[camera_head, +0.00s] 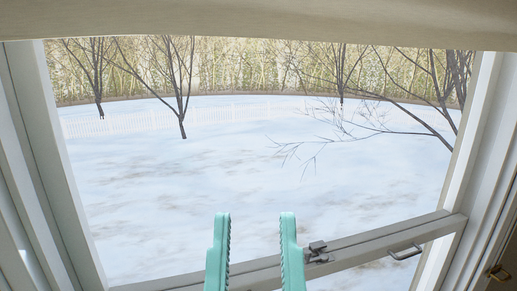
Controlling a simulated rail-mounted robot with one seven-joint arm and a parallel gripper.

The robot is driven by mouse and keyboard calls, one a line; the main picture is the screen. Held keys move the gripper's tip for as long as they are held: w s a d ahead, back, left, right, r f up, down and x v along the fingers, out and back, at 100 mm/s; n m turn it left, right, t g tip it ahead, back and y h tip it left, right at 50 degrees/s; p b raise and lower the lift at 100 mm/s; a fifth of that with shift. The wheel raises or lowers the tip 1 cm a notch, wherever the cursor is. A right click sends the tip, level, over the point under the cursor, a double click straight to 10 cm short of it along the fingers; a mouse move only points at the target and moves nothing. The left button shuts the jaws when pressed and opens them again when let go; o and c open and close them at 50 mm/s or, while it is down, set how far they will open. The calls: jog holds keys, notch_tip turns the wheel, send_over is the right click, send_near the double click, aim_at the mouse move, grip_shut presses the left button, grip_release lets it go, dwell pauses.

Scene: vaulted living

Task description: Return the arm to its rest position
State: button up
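My gripper (254,218) shows at the bottom middle of the head view. Its two teal fingers with ridged inner faces point up and stand apart. Nothing is between them except the view of the window behind. The arm behind the fingers is out of the frame.
A white-framed window (72,190) fills the view, with snow, bare trees and a fence outside. Its lower rail carries a metal latch (318,250) near the right finger and a handle (405,252) farther right. A beige shade (260,22) hangs across the top.

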notch_tip(320, 180, up, 18)
jog(key=p, duration=1.4)
jog(key=shift+f, duration=0.25)
